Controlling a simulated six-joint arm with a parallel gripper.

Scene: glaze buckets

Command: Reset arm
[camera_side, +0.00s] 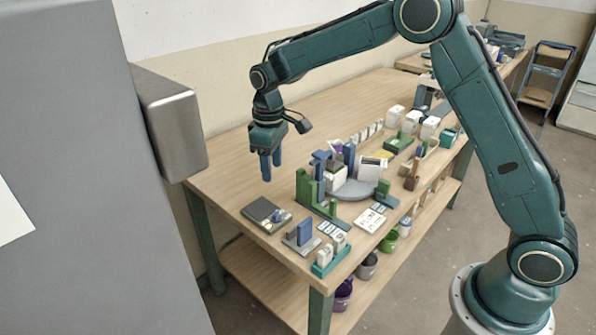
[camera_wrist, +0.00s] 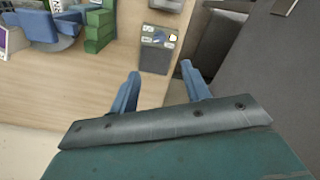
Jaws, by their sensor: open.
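My gripper (camera_side: 271,166) hangs from my green arm above the left part of the wooden table (camera_side: 330,102). Its two blue fingers point down, stand apart and have nothing between them. In the wrist view, my gripper (camera_wrist: 158,82) shows as two separated blue fingers over bare tabletop and the table's edge. A dark flat device (camera_side: 262,212) lies on the table, in front of the gripper in the side view. A dark panel with small round parts on it (camera_wrist: 157,50) shows just beyond the fingertips in the wrist view.
A grey round platform (camera_side: 352,190) with blocks stands right of the gripper, beside a green stand (camera_side: 306,188). White cards (camera_side: 369,220) lie near the front edge. Buckets, one of them green (camera_side: 389,241), sit below the tabletop. A large grey cabinet (camera_side: 85,150) fills the left. The back-left tabletop is clear.

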